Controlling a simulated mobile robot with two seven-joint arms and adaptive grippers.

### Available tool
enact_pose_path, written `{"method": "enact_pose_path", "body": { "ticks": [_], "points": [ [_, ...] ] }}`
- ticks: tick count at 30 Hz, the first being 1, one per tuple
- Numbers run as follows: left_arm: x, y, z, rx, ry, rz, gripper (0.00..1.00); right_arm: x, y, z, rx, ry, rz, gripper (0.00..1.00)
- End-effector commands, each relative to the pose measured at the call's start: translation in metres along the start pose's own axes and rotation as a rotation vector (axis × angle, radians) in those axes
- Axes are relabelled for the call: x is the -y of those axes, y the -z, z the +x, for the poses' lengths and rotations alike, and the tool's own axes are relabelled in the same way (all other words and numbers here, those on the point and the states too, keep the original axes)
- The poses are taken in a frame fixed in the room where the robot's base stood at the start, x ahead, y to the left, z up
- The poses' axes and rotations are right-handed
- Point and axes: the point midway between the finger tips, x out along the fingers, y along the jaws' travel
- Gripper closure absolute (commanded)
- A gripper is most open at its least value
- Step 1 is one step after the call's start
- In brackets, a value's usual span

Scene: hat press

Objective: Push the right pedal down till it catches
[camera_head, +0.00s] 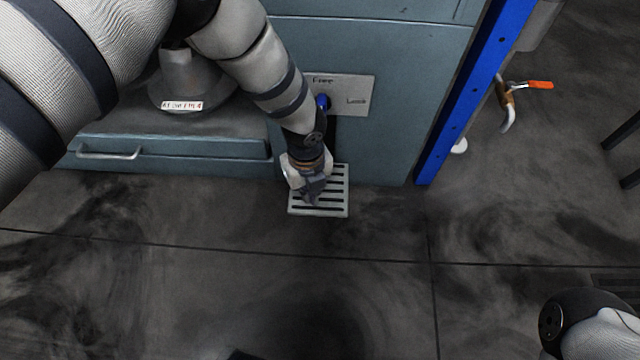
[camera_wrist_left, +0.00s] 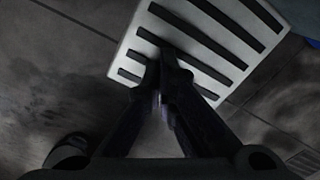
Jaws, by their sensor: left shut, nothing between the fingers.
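The slotted pedal (camera_head: 338,208) juts out low at the foot of the blue-grey machine, in the middle of the head view. My left gripper (camera_head: 312,200) is shut with nothing in it, its fingertips over the pedal. In the left wrist view the closed fingertips (camera_wrist_left: 166,62) overlap the slotted pedal plate (camera_wrist_left: 217,22); whether they touch it I cannot tell. Only one pedal shows. Of my right arm, a rounded part shows at the lower right of the head view; its gripper is not seen.
Above the pedal, a label plate (camera_head: 352,92) with a blue knob (camera_head: 323,102) is on the machine front. A drawer with a handle (camera_head: 108,152) is at left. The floor in front is clear.

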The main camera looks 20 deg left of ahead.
Motion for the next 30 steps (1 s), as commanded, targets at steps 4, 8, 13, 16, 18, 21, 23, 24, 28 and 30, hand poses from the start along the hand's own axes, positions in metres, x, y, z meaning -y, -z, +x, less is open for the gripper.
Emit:
{"method": "enact_pose_path", "body": {
  "ticks": [4,8,13,16,18,21,23,24,28,30],
  "points": [
    [-0.001,0.001,0.015,-0.003,-0.002,0.001,1.00,0.000,0.005,0.005,0.009,0.000,-0.001,0.70],
    [-0.001,0.001,0.024,-0.003,-0.003,0.001,1.00,0.001,0.008,0.008,0.013,0.000,-0.003,0.70],
    [-0.002,0.001,0.036,-0.003,-0.004,0.001,1.00,0.002,0.013,0.012,0.019,0.001,-0.005,0.70],
    [-0.002,0.001,0.044,-0.003,-0.004,0.001,1.00,0.002,0.015,0.015,0.021,0.001,-0.006,0.70],
    [-0.002,0.001,0.048,-0.003,-0.004,0.001,1.00,0.003,0.018,0.016,0.023,0.001,-0.006,0.70],
    [-0.002,0.001,0.055,-0.003,-0.004,0.000,1.00,0.003,0.020,0.018,0.025,0.002,-0.007,0.70],
    [-0.002,0.001,0.059,-0.002,-0.004,0.000,1.00,0.003,0.022,0.020,0.026,0.002,-0.008,0.70],
    [-0.002,0.001,0.062,-0.003,-0.004,0.000,1.00,0.004,0.024,0.021,0.027,0.002,-0.008,0.70],
    [-0.002,0.001,0.072,-0.003,-0.005,0.000,1.00,0.004,0.029,0.024,0.029,0.003,-0.010,0.70],
    [-0.002,0.001,0.077,-0.003,-0.005,0.000,1.00,0.005,0.031,0.026,0.028,0.003,-0.011,0.70]
  ]
}}
